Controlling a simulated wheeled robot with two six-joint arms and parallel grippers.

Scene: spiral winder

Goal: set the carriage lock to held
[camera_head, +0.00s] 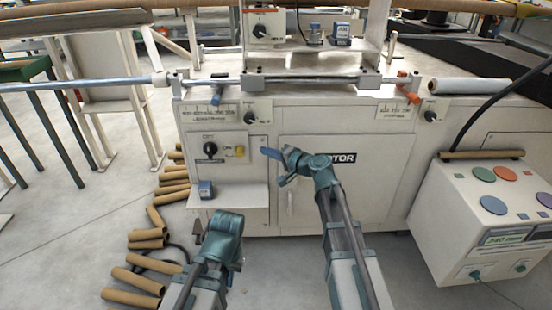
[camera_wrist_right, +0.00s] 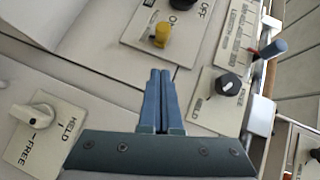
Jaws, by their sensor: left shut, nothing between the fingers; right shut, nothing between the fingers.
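Two HELD/FREE plates show in the right wrist view. One carries a black knob (camera_wrist_right: 229,86), the other a cream knob (camera_wrist_right: 38,114). I cannot tell which is the carriage lock, or read either setting surely. The black knob also seems to show in the head view (camera_head: 250,117), below the winder's rail. My right gripper (camera_head: 268,153) is shut and empty in front of the machine's front panel, apart from both knobs; its closed fingers show in the right wrist view (camera_wrist_right: 160,75). My left gripper (camera_head: 226,226) is shut and empty, lower and left, before the small shelf.
Cardboard tubes (camera_head: 134,281) lie on the floor at left. A white control box (camera_head: 480,215) stands at right.

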